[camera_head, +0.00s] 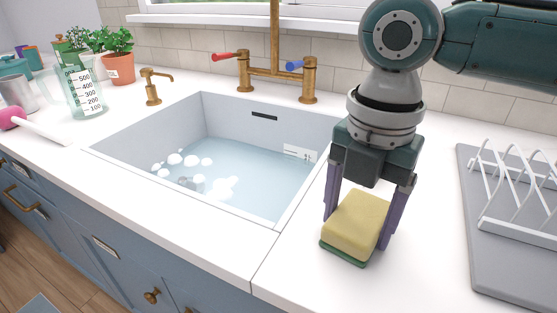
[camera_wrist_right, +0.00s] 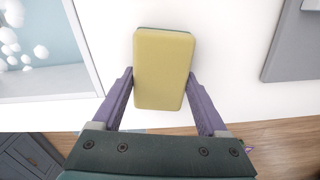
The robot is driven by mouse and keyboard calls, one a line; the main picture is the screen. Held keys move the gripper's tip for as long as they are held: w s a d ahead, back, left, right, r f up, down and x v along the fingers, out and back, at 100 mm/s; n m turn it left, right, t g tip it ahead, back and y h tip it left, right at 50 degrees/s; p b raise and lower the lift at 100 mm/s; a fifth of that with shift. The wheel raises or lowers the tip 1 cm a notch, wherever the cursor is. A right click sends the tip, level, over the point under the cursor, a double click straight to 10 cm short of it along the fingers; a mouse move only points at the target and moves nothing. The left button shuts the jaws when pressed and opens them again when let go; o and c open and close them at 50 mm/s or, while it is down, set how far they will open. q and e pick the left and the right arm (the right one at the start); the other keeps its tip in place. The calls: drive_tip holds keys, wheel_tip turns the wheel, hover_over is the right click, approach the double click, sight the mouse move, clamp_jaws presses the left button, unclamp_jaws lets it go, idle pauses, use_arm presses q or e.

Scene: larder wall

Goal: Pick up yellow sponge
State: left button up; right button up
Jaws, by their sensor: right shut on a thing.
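The yellow sponge (camera_head: 356,222) has a green scouring layer on its underside. It is at the white counter to the right of the sink, near the front edge. It also shows between the fingers in the right wrist view (camera_wrist_right: 163,68). My right gripper (camera_head: 358,222) points down over it and is shut on it, one purple finger on each side. The right gripper's fingers also show in the right wrist view (camera_wrist_right: 162,88). I cannot tell whether the sponge touches the counter or is just above it. My left gripper is not in view.
The sink (camera_head: 255,215) left of the gripper holds water and white suds. A brass tap (camera_head: 275,72) stands behind it. A grey mat (camera_head: 490,262) with a white rack (camera_head: 515,190) lies to the right. A measuring jug (camera_head: 85,92) and plants stand at the far left.

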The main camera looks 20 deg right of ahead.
sight(358, 217)
wheel_tip(358, 217, up, 20)
drive_tip(key=p, duration=0.3)
drive_tip(key=shift+p, duration=0.3)
